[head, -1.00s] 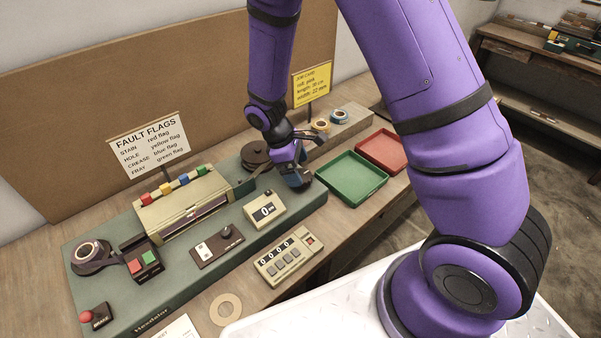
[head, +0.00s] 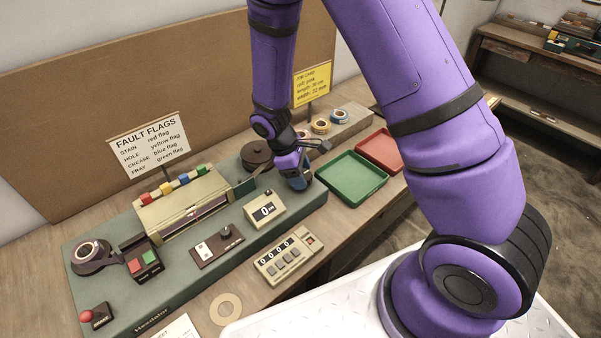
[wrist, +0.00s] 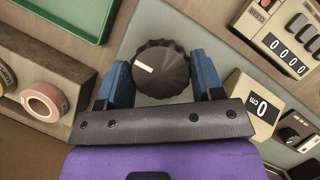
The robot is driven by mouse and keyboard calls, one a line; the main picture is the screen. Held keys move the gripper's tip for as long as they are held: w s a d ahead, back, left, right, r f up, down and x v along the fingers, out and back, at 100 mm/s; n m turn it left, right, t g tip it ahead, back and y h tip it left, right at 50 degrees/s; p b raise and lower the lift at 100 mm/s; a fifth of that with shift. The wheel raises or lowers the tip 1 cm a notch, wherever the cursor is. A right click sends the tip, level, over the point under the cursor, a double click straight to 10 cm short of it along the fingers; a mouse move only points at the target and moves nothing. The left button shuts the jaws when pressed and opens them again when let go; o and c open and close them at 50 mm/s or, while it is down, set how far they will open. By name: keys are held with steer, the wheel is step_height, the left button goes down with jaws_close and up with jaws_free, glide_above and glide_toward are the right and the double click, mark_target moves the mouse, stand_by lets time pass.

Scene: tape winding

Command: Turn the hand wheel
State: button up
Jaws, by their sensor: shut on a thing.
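The hand wheel is a dark, ribbed round knob with a white mark, seen in the wrist view (wrist: 162,72). It sits on the grey-green plate of the bench machine. My gripper (wrist: 161,80) has its blue fingers on either side of the knob and is shut on it. In the head view my gripper (head: 298,181) is at the right end of the machine and hides the knob. The length counter (head: 265,208) beside it reads 0 cm.
A green tray (head: 352,197) and a red tray (head: 399,141) lie right of my gripper. Tape rolls (head: 320,126) stand behind it. A dark round spool (head: 256,155) is to its left. A keyed counter box (head: 286,262) is in front.

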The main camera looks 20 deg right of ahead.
steer(key=m, duration=0.2)
steer(key=m+g+y, duration=0.1)
steer(key=m, duration=0.1)
steer(key=shift+w+m+y, duration=0.1)
steer(key=shift+m+y, duration=0.2)
steer(key=shift+m, duration=0.1)
steer(key=shift+d+m+g+y, duration=0.1)
steer(key=shift+m+g+y, duration=0.45)
steer(key=shift+m, duration=1.45)
steer(key=shift+y, duration=0.25)
steer(key=o, duration=0.9)
steer(key=shift+r, duration=0.1)
steer(key=v, duration=1)
steer(key=shift+w+r, duration=0.1)
steer(key=shift+r, duration=0.25)
